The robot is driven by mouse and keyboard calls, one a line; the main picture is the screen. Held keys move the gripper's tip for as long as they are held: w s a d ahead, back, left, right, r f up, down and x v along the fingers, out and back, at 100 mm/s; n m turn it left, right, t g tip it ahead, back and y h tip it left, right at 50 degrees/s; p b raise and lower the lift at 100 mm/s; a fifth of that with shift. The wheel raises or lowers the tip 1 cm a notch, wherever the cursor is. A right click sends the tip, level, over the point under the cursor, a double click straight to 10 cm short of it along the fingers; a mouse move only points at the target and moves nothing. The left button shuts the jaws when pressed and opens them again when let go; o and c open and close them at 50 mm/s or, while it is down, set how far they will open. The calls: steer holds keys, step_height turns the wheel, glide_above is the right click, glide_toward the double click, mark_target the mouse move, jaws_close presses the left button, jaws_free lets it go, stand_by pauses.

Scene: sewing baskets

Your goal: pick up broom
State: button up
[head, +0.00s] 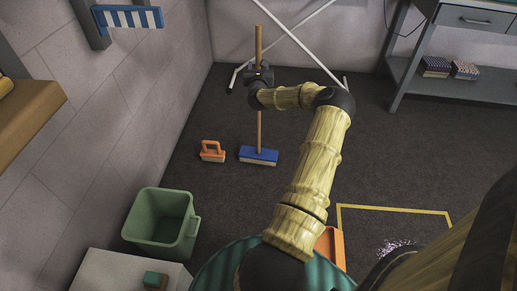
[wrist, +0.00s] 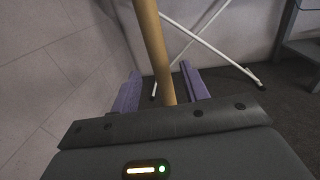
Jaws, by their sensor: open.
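The broom stands upright on the dark floor, with a wooden handle (head: 258,45) and a blue head (head: 259,155) with pale bristles. My gripper (head: 260,72) is at the upper part of the handle in the head view. In the wrist view, the handle (wrist: 154,50) passes between the two purple fingers of my gripper (wrist: 158,90). The fingers are spread, with a gap seen on the left of the handle; the right finger is close to it, and I cannot tell if they touch. The dark gripper body hides the lower handle in the wrist view.
An orange-handled brush (head: 212,151) lies left of the broom head. A green bin (head: 162,221) stands by the left wall. White crossed legs (head: 300,45) stand behind the broom. A grey shelf unit (head: 455,85) is at the right.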

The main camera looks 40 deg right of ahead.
mark_target(259, 61)
steer(key=shift+b+x, duration=0.75)
steer(key=shift+x, duration=1.45)
steer(key=shift+r, duration=0.1)
jaws_close()
steer(key=shift+r, duration=0.2)
